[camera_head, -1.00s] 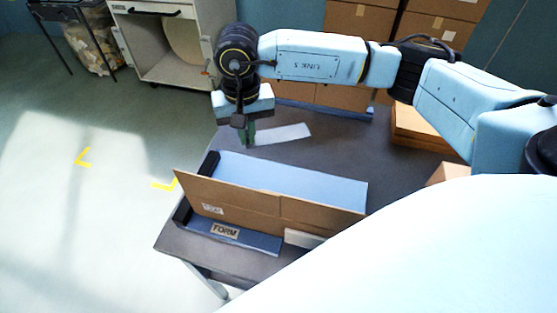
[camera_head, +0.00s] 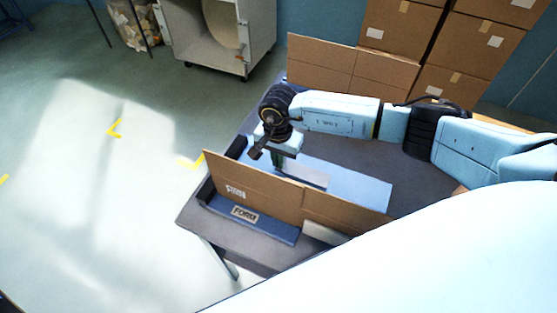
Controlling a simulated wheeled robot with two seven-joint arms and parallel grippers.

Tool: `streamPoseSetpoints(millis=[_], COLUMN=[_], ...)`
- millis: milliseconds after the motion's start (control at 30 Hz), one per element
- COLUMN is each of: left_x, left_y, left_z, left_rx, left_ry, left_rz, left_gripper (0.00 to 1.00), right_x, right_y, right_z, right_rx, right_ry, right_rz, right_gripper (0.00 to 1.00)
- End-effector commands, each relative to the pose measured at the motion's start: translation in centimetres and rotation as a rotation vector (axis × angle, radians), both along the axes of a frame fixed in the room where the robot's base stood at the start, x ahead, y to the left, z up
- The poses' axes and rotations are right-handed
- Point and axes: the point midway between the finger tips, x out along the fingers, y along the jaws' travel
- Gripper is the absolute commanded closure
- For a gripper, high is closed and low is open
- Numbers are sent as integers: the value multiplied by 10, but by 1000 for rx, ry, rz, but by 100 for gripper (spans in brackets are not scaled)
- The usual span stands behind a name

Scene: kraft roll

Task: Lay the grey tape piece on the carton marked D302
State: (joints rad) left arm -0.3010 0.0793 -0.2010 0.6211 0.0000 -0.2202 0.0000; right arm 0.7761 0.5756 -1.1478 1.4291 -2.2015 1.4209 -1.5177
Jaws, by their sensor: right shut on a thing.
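My right gripper (camera_head: 277,160) is shut on one end of the grey tape piece (camera_head: 307,176), a flat pale strip stretching to the right. The gripper is behind the upright front wall of a kraft carton (camera_head: 265,189), above the long blue surface (camera_head: 365,187) there. The carton wall hides part of the fingers and the strip's lower edge, so I cannot tell whether the strip touches the blue surface. A small white label (camera_head: 235,192) is on the wall; its print is too small to read. My left gripper is not in view.
The carton stands at a blue form (camera_head: 278,232) marked FORM on the dark table (camera_head: 300,262). A pale block (camera_head: 322,232) lies at its front right. Another upright kraft board (camera_head: 322,66) and stacked cartons (camera_head: 480,45) stand behind. A grey cabinet (camera_head: 238,50) is at the back left.

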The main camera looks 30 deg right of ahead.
Motion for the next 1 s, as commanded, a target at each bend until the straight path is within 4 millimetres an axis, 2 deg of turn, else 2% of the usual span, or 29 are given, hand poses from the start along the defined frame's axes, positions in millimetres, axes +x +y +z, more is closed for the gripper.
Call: streamPoseSetpoints(millis=[67, 433, 467, 600, 1000], left_x=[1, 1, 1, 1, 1], left_y=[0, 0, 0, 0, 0], left_z=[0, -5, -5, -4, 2], left_rx=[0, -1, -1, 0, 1], left_ry=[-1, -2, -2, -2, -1], left_rz=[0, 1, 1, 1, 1], left_gripper=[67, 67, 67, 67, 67], right_x=[0, 0, 0, 0, 0], right_y=[0, 0, 0, 0, 0], right_z=[-9, -14, -14, -12, -7], right_rx=[2, 0, 0, 0, 1], right_ry=[1, 0, 0, 0, 0], right_rz=[-1, 1, 1, 0, 0], right_gripper=[100, 100, 92, 73, 72])
